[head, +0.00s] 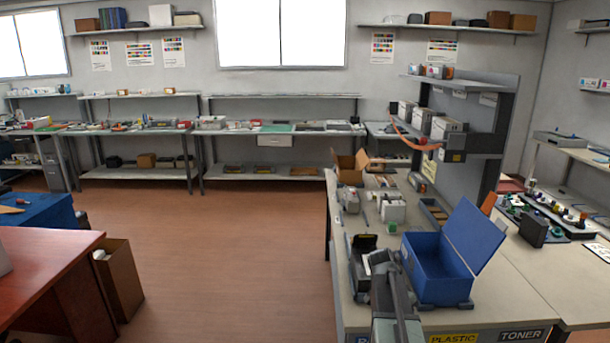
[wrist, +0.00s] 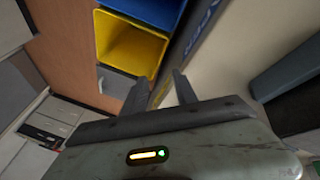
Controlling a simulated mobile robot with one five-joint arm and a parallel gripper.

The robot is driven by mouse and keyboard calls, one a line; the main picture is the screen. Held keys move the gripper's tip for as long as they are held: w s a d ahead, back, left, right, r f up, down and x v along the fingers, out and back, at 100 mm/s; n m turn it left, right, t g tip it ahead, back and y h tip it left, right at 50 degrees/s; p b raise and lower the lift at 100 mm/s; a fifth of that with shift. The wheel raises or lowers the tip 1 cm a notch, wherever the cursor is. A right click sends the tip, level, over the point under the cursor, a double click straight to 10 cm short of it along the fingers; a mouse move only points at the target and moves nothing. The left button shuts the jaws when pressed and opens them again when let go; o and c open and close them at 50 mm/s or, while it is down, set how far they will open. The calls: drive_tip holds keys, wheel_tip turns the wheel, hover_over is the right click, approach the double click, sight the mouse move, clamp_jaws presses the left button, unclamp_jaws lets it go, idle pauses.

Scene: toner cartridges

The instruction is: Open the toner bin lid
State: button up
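A blue box (head: 432,268) stands on the workbench in the head view, its blue lid (head: 474,236) raised and tilted back to the right. On the bench's front edge are a TONER label (head: 521,335) and, left of it, a yellow PLASTIC label (head: 453,339). A bin under the TONER label is out of frame. I cannot tell whether the blue box is the toner bin. My gripper (wrist: 159,90) has its two fingers apart with nothing between them in the wrist view. My arm reaches over the bench left of the blue box in the head view.
The wrist view shows an open yellow bin (wrist: 130,44) and part of a blue one (wrist: 150,8) beside the labelled bench edge (wrist: 203,28). Shelves with cartridges (head: 440,128) stand behind the blue box. Open floor (head: 240,260) lies left of the bench.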

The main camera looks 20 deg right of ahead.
drive_tip(key=a+n+t+y, duration=0.1)
drive_tip(key=a+n, duration=0.6)
drive_tip(key=a, duration=1.1)
drive_tip(key=a+f+n+t+y, duration=0.1)
drive_tip(key=a+n+y, duration=0.2)
drive_tip(key=a, duration=1.5)
drive_tip(key=n, duration=0.4)
drive_tip(key=shift+n+p, duration=0.4)
clamp_jaws()
drive_tip(key=shift+d, duration=0.1)
